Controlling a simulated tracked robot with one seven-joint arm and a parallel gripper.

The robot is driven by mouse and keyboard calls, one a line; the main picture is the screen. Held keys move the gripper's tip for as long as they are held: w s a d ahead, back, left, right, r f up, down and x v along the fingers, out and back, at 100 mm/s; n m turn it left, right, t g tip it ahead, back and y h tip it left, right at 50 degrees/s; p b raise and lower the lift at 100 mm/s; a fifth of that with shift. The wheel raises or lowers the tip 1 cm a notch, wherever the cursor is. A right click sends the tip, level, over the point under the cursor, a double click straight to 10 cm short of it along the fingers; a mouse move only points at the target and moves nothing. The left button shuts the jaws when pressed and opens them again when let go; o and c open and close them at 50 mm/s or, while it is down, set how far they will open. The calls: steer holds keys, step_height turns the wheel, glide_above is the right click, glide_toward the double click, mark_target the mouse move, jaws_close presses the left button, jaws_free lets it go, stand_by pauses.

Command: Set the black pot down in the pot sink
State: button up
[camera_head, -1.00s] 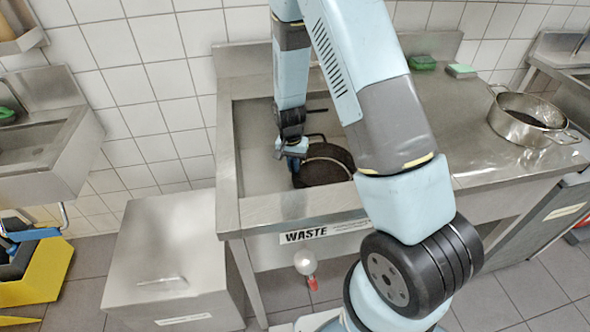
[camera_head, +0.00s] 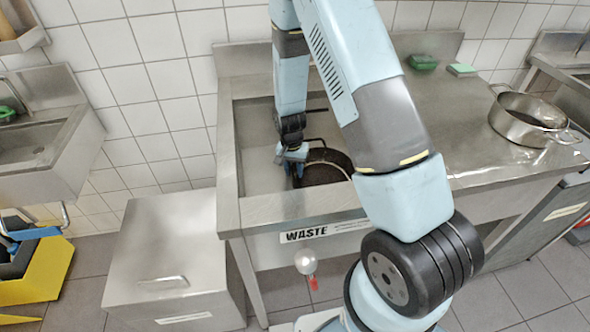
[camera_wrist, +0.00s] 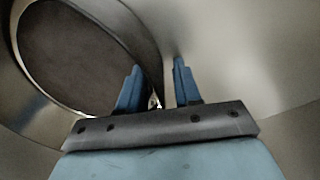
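In the wrist view the two blue fingers (camera_wrist: 156,85) straddle the wall, the left one on the inner side and the right one outside. The pot's dark round inside (camera_wrist: 85,50) shows at the upper left there and looks empty. My arm hides the pot's right side. I cannot tell whether its base touches the sink floor.
A steel pot (camera_head: 530,118) stands on the counter (camera_head: 455,115) to the right. A steel bin (camera_head: 172,245) stands below left. The tiled wall (camera_head: 150,80) is close behind the sink.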

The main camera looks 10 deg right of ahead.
step_height(320, 180, up, 24)
steer(key=s+d+n+t, duration=0.1)
steer(key=s+d, duration=0.1)
steer(key=s+d+r+n+t, duration=0.2)
steer(key=s+d+r, duration=0.1)
steer(key=s+r, duration=0.8)
steer(key=s+d+r+n+t, duration=0.2)
steer(key=s+d+r, duration=0.2)
steer(key=s+r, duration=0.6)
steer(key=s, duration=0.2)
steer(key=shift+s+d+r+t+y, duration=0.25)
steer(key=shift+s+r+t+y, duration=0.05)
steer(key=shift+s+r+t, duration=0.1)
stand_by(1.5)
